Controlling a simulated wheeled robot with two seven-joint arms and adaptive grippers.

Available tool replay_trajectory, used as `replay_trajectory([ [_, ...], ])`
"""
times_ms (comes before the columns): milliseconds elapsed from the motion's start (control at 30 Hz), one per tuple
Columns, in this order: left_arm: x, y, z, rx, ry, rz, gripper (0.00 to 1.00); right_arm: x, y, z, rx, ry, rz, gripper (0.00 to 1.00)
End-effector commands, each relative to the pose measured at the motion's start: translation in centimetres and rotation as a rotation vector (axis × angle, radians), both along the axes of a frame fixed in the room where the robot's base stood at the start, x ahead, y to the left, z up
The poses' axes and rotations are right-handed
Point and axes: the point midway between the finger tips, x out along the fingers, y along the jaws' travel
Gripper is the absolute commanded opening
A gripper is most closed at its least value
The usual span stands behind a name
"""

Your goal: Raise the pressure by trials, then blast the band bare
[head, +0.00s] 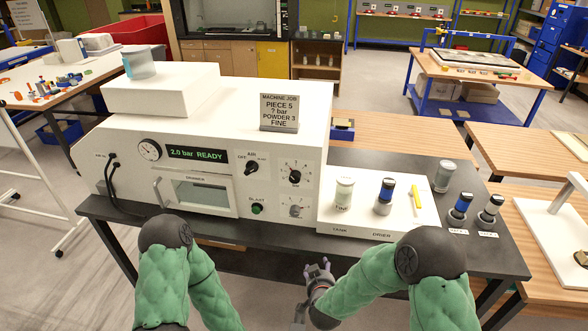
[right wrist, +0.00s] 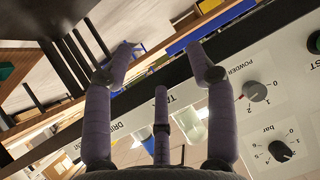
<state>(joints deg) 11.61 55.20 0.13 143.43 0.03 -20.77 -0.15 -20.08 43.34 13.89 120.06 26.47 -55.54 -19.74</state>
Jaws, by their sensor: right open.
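The white blasting machine (head: 225,120) stands on a dark bench; its display (head: 198,154) reads 2.0 bar READY beside a round gauge (head: 149,150). The bar knob (head: 295,176) is above the powder knob (head: 296,210); the right wrist view also shows the bar knob (right wrist: 280,151) and powder knob (right wrist: 255,91). The air switch (head: 252,167) and green BLAST button (head: 257,209) are to their left. A windowed chamber door (head: 195,193) looks shut; no band can be made out. My right gripper (head: 318,268) is open and empty, low before the bench. My left gripper is out of view.
A job card (head: 279,112) reads PIECE 5, ? bar, POWDER 3, FINE. A white jar (head: 344,193), a blue-banded jar (head: 384,196) and a yellow tool (head: 416,198) stand on the white tank-and-drier unit. More jars (head: 460,206) stand at the bench's right end.

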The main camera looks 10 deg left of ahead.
Motion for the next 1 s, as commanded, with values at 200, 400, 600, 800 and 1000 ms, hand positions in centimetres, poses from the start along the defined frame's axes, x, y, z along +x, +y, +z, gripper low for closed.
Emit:
replay_trajectory([
  [200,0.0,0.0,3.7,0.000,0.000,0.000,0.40,2.8,6.9,16.6,-0.059,-0.368,-0.049,0.57],
  [400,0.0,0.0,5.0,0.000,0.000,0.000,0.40,2.0,9.7,24.5,-0.082,-0.532,-0.108,0.57],
  [600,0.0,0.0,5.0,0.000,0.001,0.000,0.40,2.4,10.1,25.7,-0.087,-0.561,-0.125,0.57],
  [800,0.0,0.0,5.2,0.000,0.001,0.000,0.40,5.4,9.9,25.7,-0.085,-0.560,-0.126,0.57],
  [1000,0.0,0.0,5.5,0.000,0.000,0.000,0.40,9.0,9.8,25.6,-0.085,-0.559,-0.125,0.57],
])
